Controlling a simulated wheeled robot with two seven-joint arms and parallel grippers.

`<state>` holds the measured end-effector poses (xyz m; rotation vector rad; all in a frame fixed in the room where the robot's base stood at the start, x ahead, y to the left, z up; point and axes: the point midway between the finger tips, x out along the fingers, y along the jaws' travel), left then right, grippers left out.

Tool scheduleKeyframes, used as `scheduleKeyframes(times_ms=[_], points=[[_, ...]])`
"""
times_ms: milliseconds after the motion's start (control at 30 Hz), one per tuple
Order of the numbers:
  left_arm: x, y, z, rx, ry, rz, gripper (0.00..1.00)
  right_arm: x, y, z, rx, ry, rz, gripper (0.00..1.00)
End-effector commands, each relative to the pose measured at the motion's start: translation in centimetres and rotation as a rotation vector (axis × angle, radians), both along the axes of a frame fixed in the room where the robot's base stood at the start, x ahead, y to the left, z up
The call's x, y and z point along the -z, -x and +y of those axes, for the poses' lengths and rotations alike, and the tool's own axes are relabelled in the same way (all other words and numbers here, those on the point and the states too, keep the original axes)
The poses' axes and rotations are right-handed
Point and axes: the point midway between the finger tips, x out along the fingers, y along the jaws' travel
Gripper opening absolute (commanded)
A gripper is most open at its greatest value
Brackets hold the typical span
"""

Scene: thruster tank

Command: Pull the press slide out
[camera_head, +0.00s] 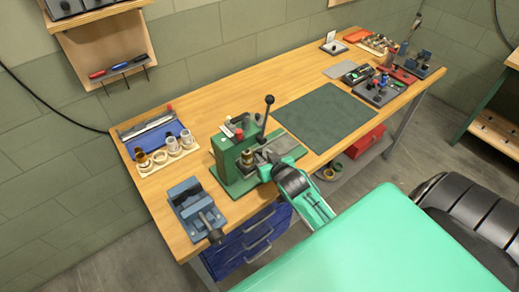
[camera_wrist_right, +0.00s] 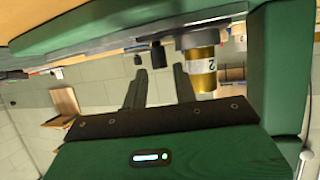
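The green press (camera_head: 225,160) stands near the front left of the workbench, its black-knobbed lever (camera_head: 264,122) raised. A brass cup (camera_head: 247,157) sits at its slide; the wrist view shows it marked 2 (camera_wrist_right: 203,75). The slide's steel plate (camera_wrist_right: 130,48) runs beside the cup, with two small black knobs (camera_wrist_right: 158,54) on it. My right gripper (camera_head: 266,172) is at the press's front right side. In the wrist view its two dark fingers (camera_wrist_right: 160,88) are apart, pointing towards the knobs; contact cannot be told. My left gripper is out of view.
A blue vise (camera_head: 193,205) stands at the bench's near left corner. A dark green mat (camera_head: 325,115) is clear right of the press. Tools and fixtures (camera_head: 380,88) crowd the far right end.

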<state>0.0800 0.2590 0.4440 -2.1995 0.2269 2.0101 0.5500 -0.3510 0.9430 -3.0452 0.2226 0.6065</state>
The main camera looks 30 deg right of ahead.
Motion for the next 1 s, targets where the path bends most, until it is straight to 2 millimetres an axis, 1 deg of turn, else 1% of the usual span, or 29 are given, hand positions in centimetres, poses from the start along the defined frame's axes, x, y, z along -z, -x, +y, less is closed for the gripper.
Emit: scheduleKeyframes(times_ms=[33, 100, 300, 433, 733, 867, 900, 1000], points=[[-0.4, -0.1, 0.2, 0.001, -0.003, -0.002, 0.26, 0.1, -0.8, -0.1, 0.0, 0.001, 0.0, 0.29], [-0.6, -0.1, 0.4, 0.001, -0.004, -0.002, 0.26, 0.5, -1.8, -0.3, 0.0, 0.001, 0.0, 0.29], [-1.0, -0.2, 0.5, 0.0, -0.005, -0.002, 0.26, 1.4, -3.6, -0.5, -0.001, 0.002, 0.0, 0.29], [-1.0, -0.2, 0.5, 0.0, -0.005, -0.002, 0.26, 1.7, -4.1, -0.6, -0.002, 0.001, 0.0, 0.29], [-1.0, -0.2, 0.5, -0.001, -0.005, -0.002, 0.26, 1.8, -4.2, -0.6, -0.002, 0.001, 0.0, 0.29], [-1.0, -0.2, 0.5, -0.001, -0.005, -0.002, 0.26, 1.8, -4.2, -0.6, -0.001, 0.001, 0.0, 0.03], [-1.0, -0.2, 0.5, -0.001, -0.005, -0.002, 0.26, 1.8, -4.2, -0.6, -0.001, 0.001, 0.0, 0.0], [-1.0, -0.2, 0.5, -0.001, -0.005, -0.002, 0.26, 1.8, -4.2, -0.6, -0.001, 0.001, 0.0, 0.0]])
